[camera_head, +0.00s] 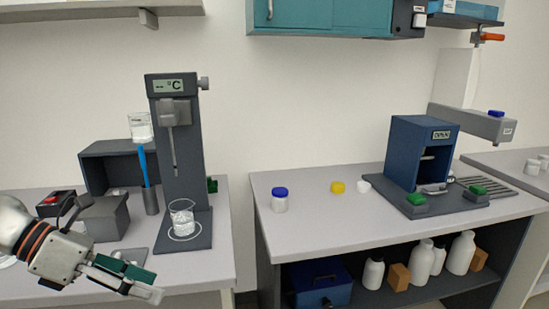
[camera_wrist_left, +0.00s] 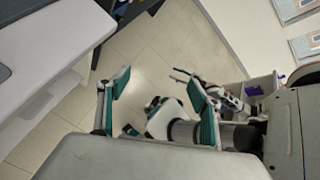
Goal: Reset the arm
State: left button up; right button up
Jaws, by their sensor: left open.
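My left gripper (camera_head: 133,282) reaches in from the lower left in the head view, over the front of the left bench. Its two green-padded fingers also show in the left wrist view (camera_wrist_left: 157,105); they are apart with nothing between them. Beyond them that view shows the tiled floor and parts of my own body. My right gripper is not in the head view.
The left bench (camera_head: 208,268) holds a dark stand (camera_head: 180,150) with a display and a glass beaker (camera_head: 182,217) on its base. The right bench (camera_head: 310,215) carries a blue-capped jar (camera_head: 280,200) and a blue press-like device (camera_head: 405,150). A gap separates the benches.

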pick_arm(q)
jog(key=w+d+f+n+t+h, duration=0.1)
jog(key=d+n+t+h, duration=0.3)
jog(key=d+n+h, duration=0.45)
jog(key=w+a+f+n+t+y, duration=0.2)
jog(key=f+n+t+y, duration=0.3)
jog(key=f+n, duration=0.45)
jog(key=w+a+f+n+t+y, duration=0.1)
jog(key=a+f+n+t+y, duration=0.35)
jog(key=n, duration=0.75)
jog(key=s+d+f+n+g+y, duration=0.1)
jog(key=s+f+n+g+y, duration=0.2)
jog(key=f, duration=1)
jog(key=s+d+f+n+g+y, duration=0.1)
jog(key=s+f+n+g+y, duration=0.2)
jog(key=s+f+n, duration=0.4)
jog(key=s+f, duration=0.4)
jog(key=f, duration=0.2)
jog(key=shift+s+d+f+y, duration=0.2)
jog(key=shift+s+f+y, duration=0.1)
jog(key=shift+s+f, duration=0.1)
